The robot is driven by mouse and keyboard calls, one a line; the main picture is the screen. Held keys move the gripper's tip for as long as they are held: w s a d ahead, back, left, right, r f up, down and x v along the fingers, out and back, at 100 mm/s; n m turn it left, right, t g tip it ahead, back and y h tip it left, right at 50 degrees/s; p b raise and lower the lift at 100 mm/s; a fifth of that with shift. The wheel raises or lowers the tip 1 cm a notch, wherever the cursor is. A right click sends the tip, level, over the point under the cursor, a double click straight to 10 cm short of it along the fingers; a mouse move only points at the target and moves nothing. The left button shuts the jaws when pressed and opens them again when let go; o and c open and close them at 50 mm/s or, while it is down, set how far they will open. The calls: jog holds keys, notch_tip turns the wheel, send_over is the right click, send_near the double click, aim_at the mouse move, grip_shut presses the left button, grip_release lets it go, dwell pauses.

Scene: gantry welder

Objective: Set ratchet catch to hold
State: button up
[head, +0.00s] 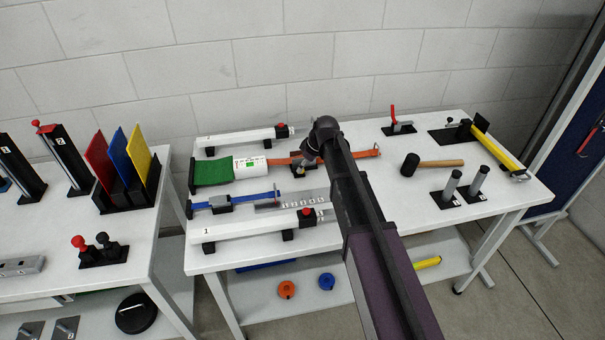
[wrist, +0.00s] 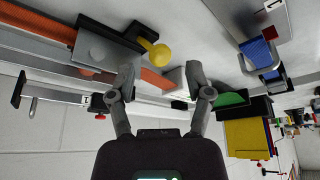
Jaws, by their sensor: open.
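An orange strap (head: 350,155) runs along the back part of the table. A grey and black ratchet block sits on it. No contact shows. In the head view my arm partly hides the block.
White beams with red knobs (head: 305,212) lie in front and behind.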

jog(key=shift+b+x, duration=0.75)
jog(key=shift+x, duration=0.45)
grip_shut()
